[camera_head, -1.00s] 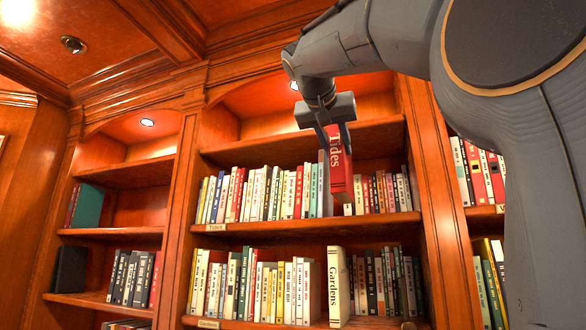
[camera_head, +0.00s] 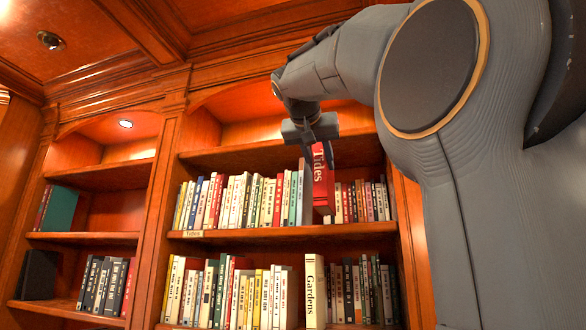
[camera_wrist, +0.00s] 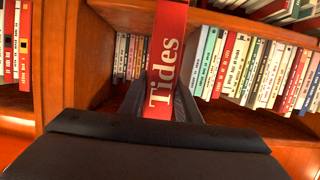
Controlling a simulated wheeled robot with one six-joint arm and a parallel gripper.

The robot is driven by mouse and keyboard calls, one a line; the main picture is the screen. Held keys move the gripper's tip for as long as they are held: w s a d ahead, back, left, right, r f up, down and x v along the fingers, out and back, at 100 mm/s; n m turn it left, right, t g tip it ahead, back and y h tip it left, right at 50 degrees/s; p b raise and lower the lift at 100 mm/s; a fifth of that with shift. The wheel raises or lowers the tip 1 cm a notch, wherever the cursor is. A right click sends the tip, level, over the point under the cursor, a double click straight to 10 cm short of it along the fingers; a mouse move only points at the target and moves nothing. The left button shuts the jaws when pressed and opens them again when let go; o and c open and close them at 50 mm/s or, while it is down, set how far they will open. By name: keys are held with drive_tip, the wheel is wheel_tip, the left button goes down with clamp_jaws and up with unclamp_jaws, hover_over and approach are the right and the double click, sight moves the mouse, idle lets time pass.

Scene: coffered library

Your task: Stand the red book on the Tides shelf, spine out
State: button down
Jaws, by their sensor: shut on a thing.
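The red book (camera_head: 322,185) is held upright, with its spine lettered "Tides" facing out toward me. My gripper (camera_head: 317,158) is shut on its upper part. The book is at the gap between two rows of books on the Tides shelf (camera_head: 290,233), whose label (camera_head: 193,234) sits at the left of its front edge. Its lower end shows just above the shelf board; I cannot tell how deep it is or whether it touches. In the wrist view the red spine (camera_wrist: 166,55) rises between the fingers, which are partly hidden.
A light row of books (camera_head: 240,200) stands left of the red book, a shorter row (camera_head: 362,202) to its right. Below, a cream "Gardens" book (camera_head: 315,290) stands on the lower shelf. A wooden upright (camera_head: 412,250) bounds the bay on the right.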

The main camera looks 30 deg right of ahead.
drive_tip(key=w+d+p, duration=0.5)
drive_tip(key=w+d, duration=0.4)
drive_tip(key=d, duration=0.2)
drive_tip(key=shift+f, duration=0.25)
idle(0.6)
drive_tip(key=shift+w, duration=0.1)
drive_tip(key=shift+f+b, duration=0.6)
drive_tip(key=shift+b, duration=0.05)
idle(0.5)
drive_tip(key=c, duration=1.3)
unclamp_jaws()
drive_tip(key=shift+o, duration=0.2)
drive_tip(key=shift+f, duration=0.15)
drive_tip(key=shift+a, duration=0.15)
drive_tip(key=b+v, duration=0.3)
drive_tip(key=v, duration=0.4)
drive_tip(key=shift+a, duration=0.2)
